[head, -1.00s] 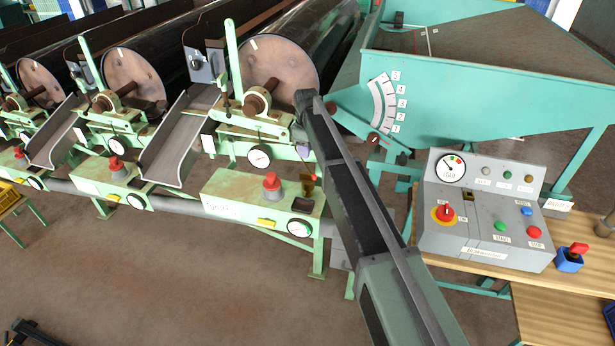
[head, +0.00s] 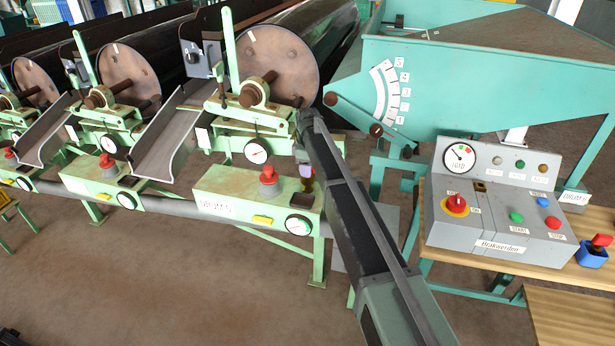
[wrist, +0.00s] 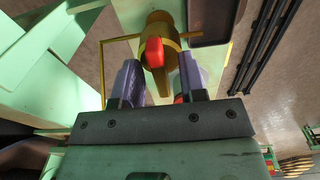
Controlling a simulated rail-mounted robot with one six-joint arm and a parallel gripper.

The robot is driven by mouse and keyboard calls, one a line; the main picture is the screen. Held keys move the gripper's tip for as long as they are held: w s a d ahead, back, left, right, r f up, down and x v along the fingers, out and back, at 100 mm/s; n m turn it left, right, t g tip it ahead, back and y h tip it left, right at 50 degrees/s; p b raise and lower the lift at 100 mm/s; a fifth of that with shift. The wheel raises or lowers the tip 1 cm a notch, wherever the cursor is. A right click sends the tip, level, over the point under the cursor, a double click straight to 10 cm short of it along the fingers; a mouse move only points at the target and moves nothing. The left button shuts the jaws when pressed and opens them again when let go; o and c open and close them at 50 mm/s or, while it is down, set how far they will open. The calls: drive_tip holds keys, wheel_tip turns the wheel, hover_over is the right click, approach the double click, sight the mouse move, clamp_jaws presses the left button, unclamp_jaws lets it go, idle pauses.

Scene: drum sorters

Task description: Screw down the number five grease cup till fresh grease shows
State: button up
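In the wrist view a brass-yellow fitting (wrist: 171,43) with a red piece (wrist: 154,53) on it stands between my gripper's fingers (wrist: 160,80). It looks like a grease cup; no number on it is readable. The two purple-grey fingers are apart, one on each side of it, and I cannot tell whether they touch it. No fresh grease is visible. In the head view my gripper (head: 306,172) is at the right end of the nearest green drum box (head: 225,183). The arm and fingers hide most of the cup there.
A red-topped knob (head: 269,175) and a round gauge (head: 298,225) sit on the same box. A grey tray (wrist: 208,20) lies beside the fitting. A control panel (head: 470,225) on a wooden bench is right of my arm. A drum (head: 290,65) is behind.

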drive_tip(key=shift+r, duration=0.1)
clamp_jaws()
drive_tip(key=shift+m, duration=0.4)
drive_tip(key=m, duration=0.6)
drive_tip(key=shift+m, duration=0.3)
drive_tip(key=m, duration=0.3)
drive_tip(key=shift+m, duration=2.1)
